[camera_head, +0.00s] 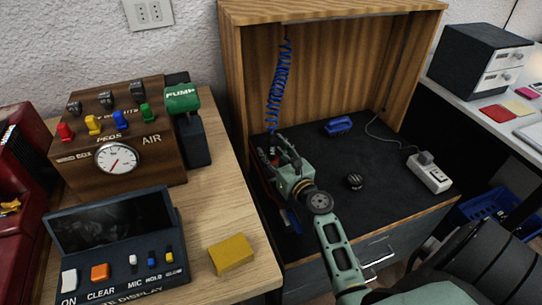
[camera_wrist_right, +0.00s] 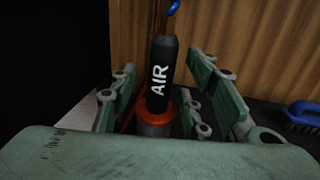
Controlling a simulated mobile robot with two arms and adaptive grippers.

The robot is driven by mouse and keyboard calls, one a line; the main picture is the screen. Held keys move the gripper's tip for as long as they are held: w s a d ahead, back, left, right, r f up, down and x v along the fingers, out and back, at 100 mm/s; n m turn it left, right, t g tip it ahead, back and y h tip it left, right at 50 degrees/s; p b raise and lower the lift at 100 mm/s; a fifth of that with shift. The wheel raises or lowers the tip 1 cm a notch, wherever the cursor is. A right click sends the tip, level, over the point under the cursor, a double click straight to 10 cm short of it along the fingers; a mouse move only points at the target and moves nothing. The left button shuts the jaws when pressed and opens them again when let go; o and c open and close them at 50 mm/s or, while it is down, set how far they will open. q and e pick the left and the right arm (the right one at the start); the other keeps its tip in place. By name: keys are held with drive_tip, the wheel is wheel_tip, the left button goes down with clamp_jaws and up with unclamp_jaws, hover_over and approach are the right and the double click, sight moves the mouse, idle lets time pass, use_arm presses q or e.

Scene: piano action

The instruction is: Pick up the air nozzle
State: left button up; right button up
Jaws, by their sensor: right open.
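The air nozzle (camera_wrist_right: 161,75) is a black cylinder marked AIR. It stands nearly upright in an orange ring (camera_wrist_right: 165,112) on a grey base in the right wrist view. A blue coiled hose (camera_head: 279,85) runs up from it in the head view, where the nozzle (camera_head: 273,152) is mostly hidden by my gripper. My right gripper (camera_head: 277,153) is open, with its green fingers on the left and right of the nozzle. Gaps show between the fingers and the nozzle. My left gripper is not in view.
The nozzle is inside a wooden booth (camera_head: 232,110) with a dark floor. A blue brush (camera_head: 338,125), a small round dark object (camera_head: 354,181) and a power strip (camera_head: 429,173) lie there. A wooden table (camera_head: 205,205) with control boxes and a yellow sponge (camera_head: 231,253) is at left.

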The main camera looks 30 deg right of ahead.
drive_tip(key=shift+w, duration=0.45)
clamp_jaws()
